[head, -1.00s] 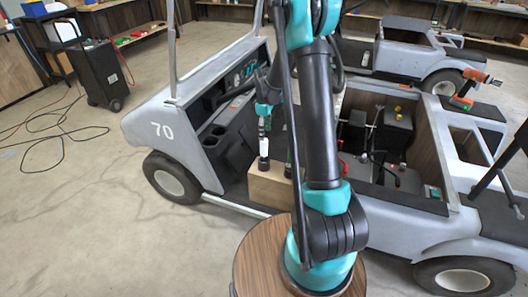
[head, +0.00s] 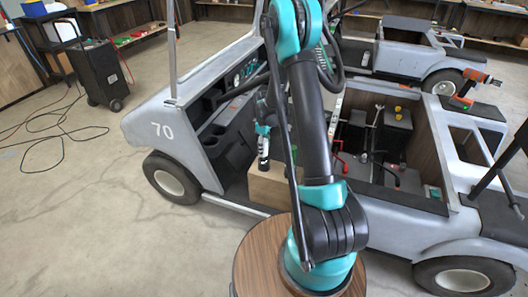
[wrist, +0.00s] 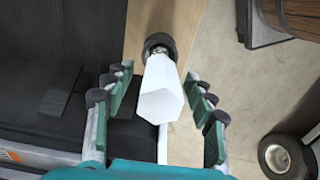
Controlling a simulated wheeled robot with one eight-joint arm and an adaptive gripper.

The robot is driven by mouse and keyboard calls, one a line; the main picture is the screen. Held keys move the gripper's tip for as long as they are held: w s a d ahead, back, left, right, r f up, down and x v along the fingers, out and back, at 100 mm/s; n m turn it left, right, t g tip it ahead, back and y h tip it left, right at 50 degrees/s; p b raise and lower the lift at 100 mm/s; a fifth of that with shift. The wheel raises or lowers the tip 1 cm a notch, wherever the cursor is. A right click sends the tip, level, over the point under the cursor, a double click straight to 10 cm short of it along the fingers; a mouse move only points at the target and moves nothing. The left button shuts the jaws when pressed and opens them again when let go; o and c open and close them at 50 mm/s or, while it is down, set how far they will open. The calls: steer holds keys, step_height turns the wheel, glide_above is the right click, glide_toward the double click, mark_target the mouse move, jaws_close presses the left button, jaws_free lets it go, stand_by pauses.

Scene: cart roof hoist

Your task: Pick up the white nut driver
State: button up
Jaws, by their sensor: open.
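The white nut driver (wrist: 162,92) is seen nearly end-on in the wrist view, its white faceted handle pointing toward the camera and a dark round part at its far end. It stands over a light wooden block (wrist: 140,28), which also shows in the head view (head: 268,188) inside the cart. My gripper (wrist: 160,98) is open, with fingers on both sides of the handle and a visible gap on each side. In the head view my gripper (head: 263,133) is low above the block, partly hidden by my arm.
The grey cart numbered 70 (head: 160,125) surrounds the block, with its dashboard, steering wheel and open seat bay close to my arm.

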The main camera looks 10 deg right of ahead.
steer(key=shift+c, duration=0.5)
jaws_close()
steer(key=shift+r, duration=0.15)
